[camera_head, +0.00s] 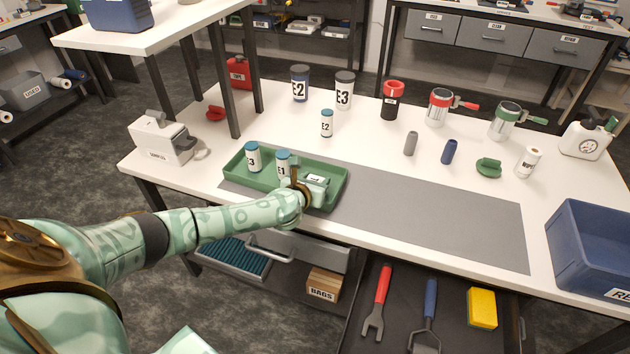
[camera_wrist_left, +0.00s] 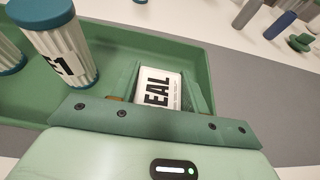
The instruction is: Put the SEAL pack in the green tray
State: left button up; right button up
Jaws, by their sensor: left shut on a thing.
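The SEAL pack is a small white packet with black lettering; it shows in the left wrist view (camera_wrist_left: 157,88) between my jaws. My left gripper (camera_head: 316,184) is shut on it, over the right end of the green tray (camera_head: 243,182). In the left wrist view the pack and the fingers lie within the tray's outline (camera_wrist_left: 118,62). I cannot tell whether the pack touches the tray floor, as its lower part is hidden by the gripper. My right gripper is not in view.
In the tray stand a blue-lidded E3 canister (camera_head: 253,158) and E1 canister (camera_head: 282,160), E1 close beside my gripper. A smaller E2 canister (camera_head: 326,124) stands behind the tray. The grey mat (camera_head: 430,215) to the right is clear. A blue bin (camera_head: 590,250) stands far right.

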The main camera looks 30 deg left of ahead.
pick_arm(q)
jog(key=o, duration=1)
jog(key=shift+f, duration=0.1)
jog(key=shift+s+d+r+p, duration=0.1)
jog(key=shift+s+r+p, duration=0.2)
jog(key=shift+r+p, duration=0.1)
jog(key=p+v, duration=0.4)
jog(key=v, duration=0.6)
jog(key=shift+s+r, duration=0.1)
jog(key=shift+r, duration=0.05)
jog(key=shift+s+d+r, duration=0.1)
jog(key=shift+s, duration=0.4)
